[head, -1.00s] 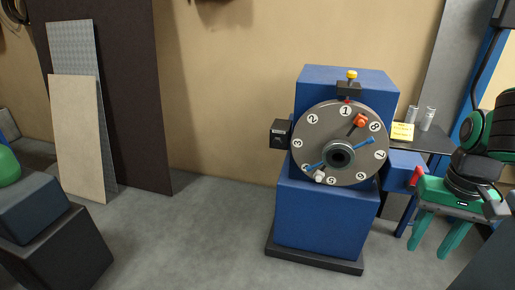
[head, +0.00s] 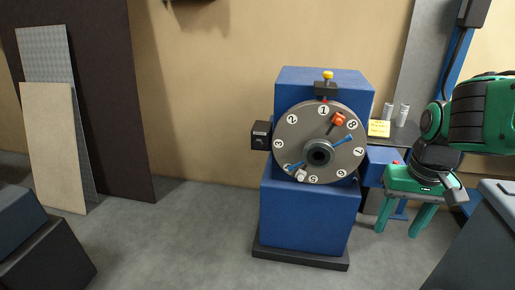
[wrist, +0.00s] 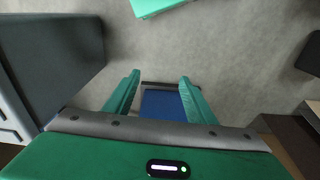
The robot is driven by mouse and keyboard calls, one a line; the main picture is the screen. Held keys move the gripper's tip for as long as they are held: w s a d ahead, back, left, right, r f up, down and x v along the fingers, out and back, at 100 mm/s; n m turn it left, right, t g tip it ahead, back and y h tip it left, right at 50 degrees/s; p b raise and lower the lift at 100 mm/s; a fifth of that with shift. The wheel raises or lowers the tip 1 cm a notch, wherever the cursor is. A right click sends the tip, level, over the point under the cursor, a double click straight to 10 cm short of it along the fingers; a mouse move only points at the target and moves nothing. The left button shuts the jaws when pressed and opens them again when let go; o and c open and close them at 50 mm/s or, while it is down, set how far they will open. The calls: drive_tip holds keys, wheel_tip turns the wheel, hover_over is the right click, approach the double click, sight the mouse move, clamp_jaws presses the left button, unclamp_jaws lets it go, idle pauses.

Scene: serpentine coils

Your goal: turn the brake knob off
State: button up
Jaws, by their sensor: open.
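A blue machine (head: 305,215) carries a grey numbered disc (head: 290,130) with a hub and blue bars. An orange-red knob (head: 339,119) sits on the disc's upper right, and a yellow knob (head: 328,75) on top. A red piece (head: 396,162) shows at the blue side box (head: 378,168), mostly hidden behind my gripper. Which of these is the brake knob I cannot tell. My gripper (head: 397,230) hangs right of the machine, fingers downward, apart and empty. In the wrist view my gripper (wrist: 159,79) has the blue machine base between its fingers.
A black box (head: 261,135) sits on the machine's left. A dark side table (head: 408,133) with a yellow note (head: 379,128) and pale cylinders (head: 403,115) stands behind my gripper. A grey block (head: 480,240) is at right.

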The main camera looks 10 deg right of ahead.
drive_tip(key=w+a+f+n+t, duration=0.15)
drive_tip(key=w+a, duration=0.25)
drive_tip(key=w, duration=0.6)
drive_tip(key=w+a+f+t, duration=0.1)
drive_tip(key=w+a+f, duration=0.2)
drive_tip(key=w, duration=0.7)
drive_tip(key=w+d+f+m+h, duration=0.1)
drive_tip(key=w+f+m+h, duration=0.35)
drive_tip(key=w+f, duration=0.7)
drive_tip(key=n+t+h, duration=0.1)
drive_tip(key=t+h, duration=0.2)
drive_tip(key=t, duration=1)
approach(258, 145)
drive_tip(key=shift+y, duration=0.25)
drive_tip(key=x, duration=0.9)
drive_tip(key=shift+d+r, duration=0.15)
